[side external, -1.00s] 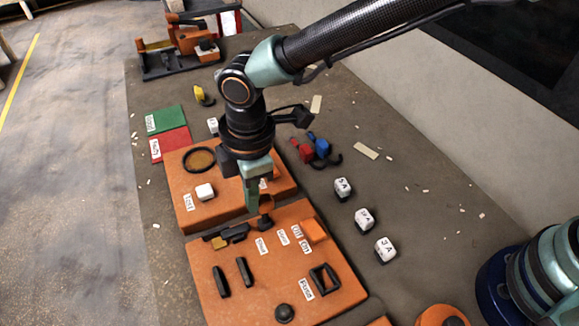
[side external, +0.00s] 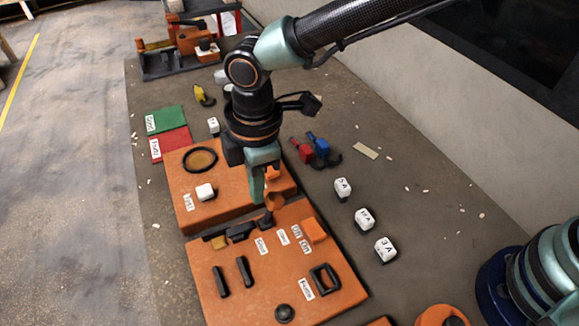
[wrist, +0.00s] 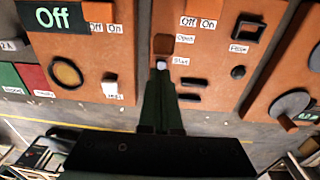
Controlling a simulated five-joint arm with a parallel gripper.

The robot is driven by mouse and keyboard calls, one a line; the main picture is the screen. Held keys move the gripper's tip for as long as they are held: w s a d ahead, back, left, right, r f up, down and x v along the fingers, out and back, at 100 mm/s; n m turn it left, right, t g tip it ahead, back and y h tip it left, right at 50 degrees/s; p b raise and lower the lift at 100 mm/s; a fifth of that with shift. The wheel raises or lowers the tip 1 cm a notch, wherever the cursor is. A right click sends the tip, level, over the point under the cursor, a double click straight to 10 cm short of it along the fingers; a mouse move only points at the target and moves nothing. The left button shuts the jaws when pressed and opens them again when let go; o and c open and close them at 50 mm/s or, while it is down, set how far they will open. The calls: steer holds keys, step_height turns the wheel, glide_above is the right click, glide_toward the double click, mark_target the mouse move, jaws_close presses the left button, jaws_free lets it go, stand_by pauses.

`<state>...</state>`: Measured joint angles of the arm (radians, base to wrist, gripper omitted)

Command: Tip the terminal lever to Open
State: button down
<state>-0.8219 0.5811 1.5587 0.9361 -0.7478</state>
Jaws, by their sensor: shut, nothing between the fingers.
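The terminal (side external: 240,232) is a small dark block with an orange-yellow part, at the far left edge of the near orange panel (side external: 230,297). An orange lever-like piece (side external: 273,196) shows upright just right of my fingers; whether they touch cannot be told. My gripper (side external: 258,200) is shut and empty, pointing down at the terminal's right end. In the wrist view, my fingers (wrist: 160,80) reach towards a brown-orange piece (wrist: 163,45) beside the Open label (wrist: 186,38) and Start-like label (wrist: 181,61). My fingers partly hide the terminal there.
A second orange panel (side external: 180,210) with a dark ring and white cube lies behind. Two dark handles (side external: 232,277), a round knob (side external: 284,313) and a square frame (side external: 324,278) stand on the near panel. Several white cubes (side external: 364,219) are to the right.

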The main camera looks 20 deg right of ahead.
step_height(320, 180, up, 9)
glide_above(275, 195)
stand_by(0.9)
